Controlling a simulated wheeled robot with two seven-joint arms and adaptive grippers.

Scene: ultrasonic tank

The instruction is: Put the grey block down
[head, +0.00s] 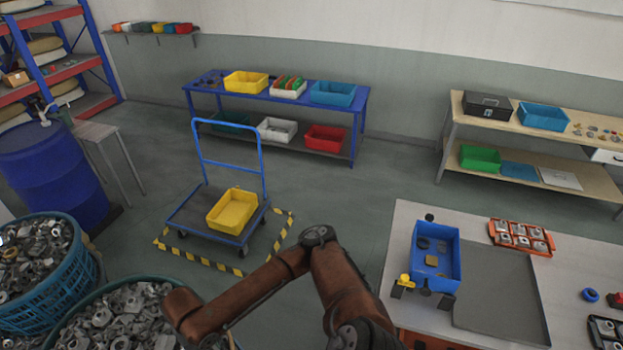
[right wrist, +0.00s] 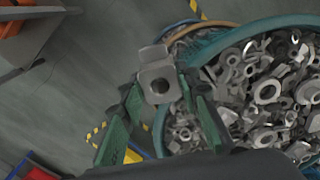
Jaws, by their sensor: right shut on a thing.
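The grey block (right wrist: 158,78), with a dark round hole in its face, is in the right wrist view. My right gripper (right wrist: 160,90), with green fingers, is shut on it. The block is held up, with floor and a basket rim behind it. A teal basket (right wrist: 212,130) full of grey metal parts fills the right of that view. In the head view my right arm reaches left towards the baskets, and its gripper and the block are hidden or out of frame. My left gripper is in neither view.
Two baskets of metal parts, one at the left (head: 88,280) and one at the bottom (head: 45,342), stand near a blue drum (head: 55,175). A trolley (head: 185,215) carries a yellow crate (head: 232,212). A table (head: 400,240) at the right holds a blue bin (head: 448,275).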

